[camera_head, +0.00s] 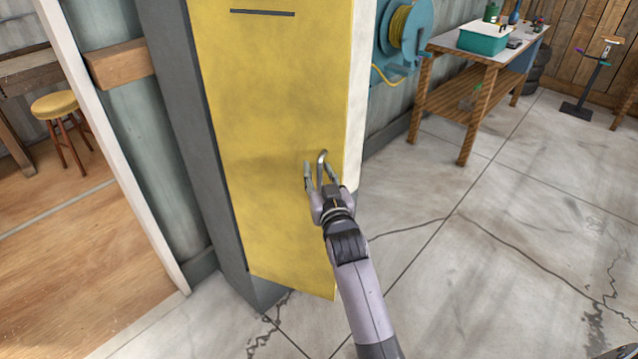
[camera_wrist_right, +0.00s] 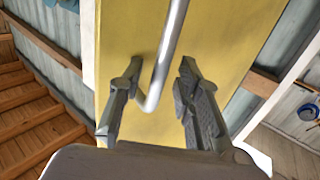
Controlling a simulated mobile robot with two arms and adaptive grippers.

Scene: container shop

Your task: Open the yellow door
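The yellow door (camera_head: 270,130) is the tall front panel of a grey cabinet (camera_head: 200,130). I cannot tell if it is fully closed or slightly ajar. Its metal bar handle (camera_head: 322,156) is near the door's right edge and also shows in the right wrist view (camera_wrist_right: 172,45). My right gripper (camera_head: 318,172) is at the handle, fingers apart. In the right wrist view my right gripper (camera_wrist_right: 158,85) has one finger on each side of the bar, with gaps visible. The bar's lower bend lies between the fingers. My left gripper is not in view.
A workbench (camera_head: 465,75) with a teal box (camera_head: 483,38) stands at the back right, beside a wall-mounted hose reel (camera_head: 402,30). A doorway with a yellow stool (camera_head: 55,105) is at the left. The concrete floor (camera_head: 500,220) on the right is clear.

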